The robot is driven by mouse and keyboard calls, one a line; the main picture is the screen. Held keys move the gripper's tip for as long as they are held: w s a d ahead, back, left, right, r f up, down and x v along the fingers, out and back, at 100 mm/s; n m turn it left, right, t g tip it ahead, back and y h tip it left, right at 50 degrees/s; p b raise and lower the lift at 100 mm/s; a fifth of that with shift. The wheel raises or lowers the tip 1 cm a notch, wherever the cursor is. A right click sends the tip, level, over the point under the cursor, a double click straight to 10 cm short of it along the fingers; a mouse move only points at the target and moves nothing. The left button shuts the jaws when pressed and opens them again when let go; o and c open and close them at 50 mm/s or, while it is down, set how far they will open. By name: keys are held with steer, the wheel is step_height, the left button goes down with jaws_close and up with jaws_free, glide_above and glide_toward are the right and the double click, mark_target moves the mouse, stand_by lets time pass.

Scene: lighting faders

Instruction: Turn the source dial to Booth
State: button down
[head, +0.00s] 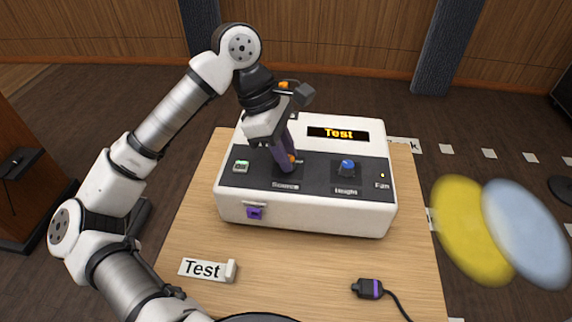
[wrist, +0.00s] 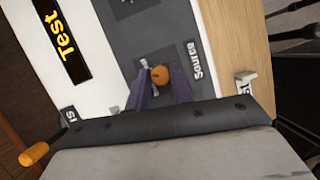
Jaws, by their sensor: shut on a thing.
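The white console (head: 300,215) stands on a wooden table, with a dark panel on its sloping top. Its display (head: 338,134) reads "Test" in orange, and the display also shows in the wrist view (wrist: 62,40). The orange source dial (wrist: 159,75) sits between the purple fingers of my gripper (wrist: 165,88), above the label "Source" (head: 285,187). My gripper (head: 287,164) reaches down from above and is shut on the dial. The fingers hide most of the dial in the head view, and I cannot read its pointer.
A blue dial (head: 347,168) marked "Height" or similar sits right of the source dial. A "Test" card (head: 202,268) and a dark plug (head: 369,288) with a cable lie in front. Blurred yellow (head: 468,230) and pale blue (head: 525,238) discs are at right.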

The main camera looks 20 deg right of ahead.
steer(key=n+b, duration=0.2)
steer(key=n+t+b, duration=0.1)
steer(key=b, duration=0.1)
steer(key=shift+s+a+f+n+h+b, duration=0.1)
steer(key=shift+f+n+h+b, duration=0.2)
steer(key=shift+f+n+h, duration=0.1)
steer(key=n+t+b, duration=0.1)
steer(key=n+b, duration=0.2)
steer(key=shift+s+r+t+b, duration=0.1)
steer(key=shift+t+b, duration=0.25)
steer(key=shift+t, duration=0.05)
steer(key=n+t+b, duration=0.1)
steer(key=n+b, duration=0.1)
steer(key=n, duration=0.2)
steer(key=shift+s+r+b, duration=0.1)
steer(key=shift+b, duration=0.3)
steer(key=shift+s+r+n+t+b, duration=0.1)
steer(key=shift+n+t+b, duration=0.6)
steer(key=shift+n, duration=0.8)
steer(key=c, duration=1.2)
jaws_free()
steer(key=shift+r, duration=0.1)
steer(key=shift+c, duration=0.2)
